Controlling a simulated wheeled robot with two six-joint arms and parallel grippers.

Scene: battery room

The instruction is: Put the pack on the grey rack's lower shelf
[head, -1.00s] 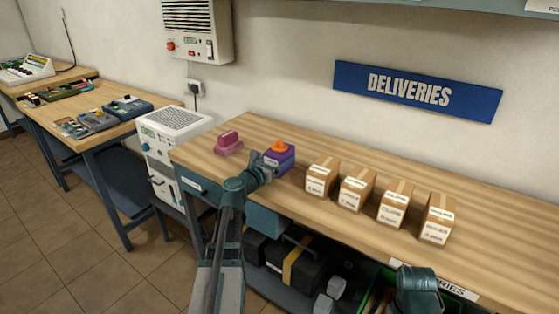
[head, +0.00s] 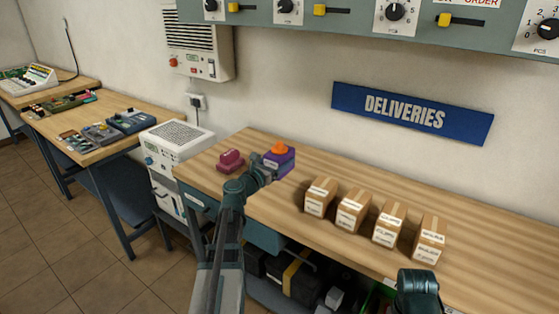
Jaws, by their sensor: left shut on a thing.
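The pack is a small purple block (head: 284,165) with an orange top, seen in the head view above the left part of the wooden bench. My left gripper (head: 267,168) is shut on its near left side. The pack appears held just above the bench top, though the gap beneath it is hard to see. Part of my right arm shows at the bottom right; its gripper fingers are not visible. I cannot make out a grey rack in this view.
A pink object (head: 231,160) stands left of the pack. Several cardboard boxes (head: 353,210) stand in a row to the right on the bench (head: 470,220). Black cases (head: 298,282) lie underneath. A white cabinet (head: 178,140) adjoins the bench's left end. A control panel (head: 300,32) overhangs the top.

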